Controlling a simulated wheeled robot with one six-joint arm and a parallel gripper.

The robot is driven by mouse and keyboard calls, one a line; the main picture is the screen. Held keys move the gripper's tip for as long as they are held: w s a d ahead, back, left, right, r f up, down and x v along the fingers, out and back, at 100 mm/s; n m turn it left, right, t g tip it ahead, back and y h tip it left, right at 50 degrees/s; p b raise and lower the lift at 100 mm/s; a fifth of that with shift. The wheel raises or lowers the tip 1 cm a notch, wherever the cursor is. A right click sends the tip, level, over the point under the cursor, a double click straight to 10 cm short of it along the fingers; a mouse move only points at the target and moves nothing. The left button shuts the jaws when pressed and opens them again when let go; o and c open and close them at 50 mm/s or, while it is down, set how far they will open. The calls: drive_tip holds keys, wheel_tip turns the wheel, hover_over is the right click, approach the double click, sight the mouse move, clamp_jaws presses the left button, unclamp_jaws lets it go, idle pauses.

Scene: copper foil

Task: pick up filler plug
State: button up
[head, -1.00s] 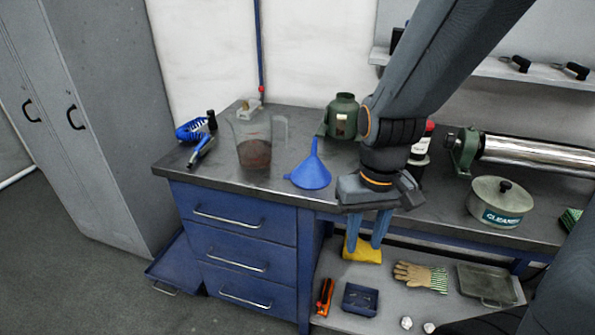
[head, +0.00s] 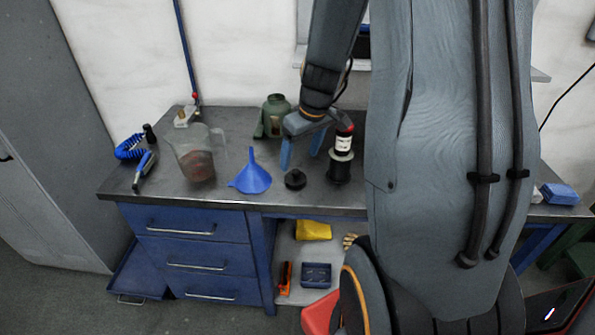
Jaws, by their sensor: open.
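A small black round piece with a knob on top, which looks like the filler plug (head: 295,180), sits upright on the grey workbench (head: 225,197) near its front edge, just right of a blue funnel (head: 252,178). My gripper (head: 302,154) is open and empty, its two blue-grey fingers pointing down. In the picture it appears just above and behind the plug, apart from it. The exact height of the fingertips above the bench is hard to tell.
A green container (head: 275,116) stands behind, and a clear jug (head: 198,158) stands left of the funnel. My arm hides the bench's right part.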

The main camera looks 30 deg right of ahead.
sight(297, 171)
drive_tip(key=shift+p+x, duration=0.5)
drive_tip(key=shift+x, duration=3.35)
drive_tip(key=shift+d, duration=0.25)
drive_tip(key=c, duration=1.1)
drive_tip(key=shift+r, duration=0.1)
